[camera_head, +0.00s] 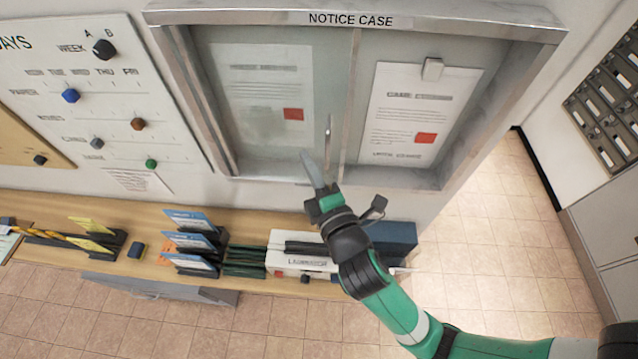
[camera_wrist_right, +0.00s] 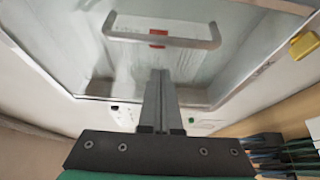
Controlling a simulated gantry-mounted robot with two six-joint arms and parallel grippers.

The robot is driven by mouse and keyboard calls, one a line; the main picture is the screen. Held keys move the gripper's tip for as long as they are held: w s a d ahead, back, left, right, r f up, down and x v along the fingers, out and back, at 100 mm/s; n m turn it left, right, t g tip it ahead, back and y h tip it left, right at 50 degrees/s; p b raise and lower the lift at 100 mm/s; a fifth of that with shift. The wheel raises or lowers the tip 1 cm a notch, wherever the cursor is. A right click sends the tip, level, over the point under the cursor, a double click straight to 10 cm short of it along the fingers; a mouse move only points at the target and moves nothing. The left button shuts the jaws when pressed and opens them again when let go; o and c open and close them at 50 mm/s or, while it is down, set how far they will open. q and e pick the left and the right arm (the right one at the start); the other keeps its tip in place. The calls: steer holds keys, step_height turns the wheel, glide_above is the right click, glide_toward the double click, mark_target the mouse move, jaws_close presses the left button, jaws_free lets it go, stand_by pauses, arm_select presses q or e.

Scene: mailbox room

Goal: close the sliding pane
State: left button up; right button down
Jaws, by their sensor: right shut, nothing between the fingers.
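The notice case (camera_head: 480,16) hangs on the wall at the top of the head view. Its sliding pane (camera_head: 225,60) covers the left half, and the sheet behind it looks hazy. The right half looks uncovered. A metal bar handle (camera_head: 327,140) stands out near the pane's right edge. It also shows as a wide bar in the right wrist view (camera_wrist_right: 160,40). My right gripper (camera_head: 308,160) is shut and empty, with its tips just left of the handle's lower part in the head view. Contact with the handle or glass cannot be told. My left gripper is out of view.
A notice sheet (camera_head: 420,115) hangs under a clip (camera_head: 432,69) in the uncovered half. A shelf (camera_head: 60,213) below carries a white laminator (camera_head: 290,263), card racks (camera_head: 195,243) and a dark blue box (camera_head: 395,240). A whiteboard (camera_head: 40,100) with knobs is at left. Open floor lies at right.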

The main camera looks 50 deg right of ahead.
steer(key=shift+x, duration=1.15)
steer(key=shift+s+d+r+p, duration=0.25)
steer(key=shift+d+p, duration=0.05)
steer(key=shift+p, duration=0.15)
steer(key=shift+s+d+f+p, duration=0.15)
steer(key=shift+s+d, duration=0.15)
steer(key=shift+s, duration=0.4)
steer(key=shift+s+d+p, duration=0.15)
steer(key=shift+s+d, duration=0.1)
steer(key=shift+s, duration=0.5)
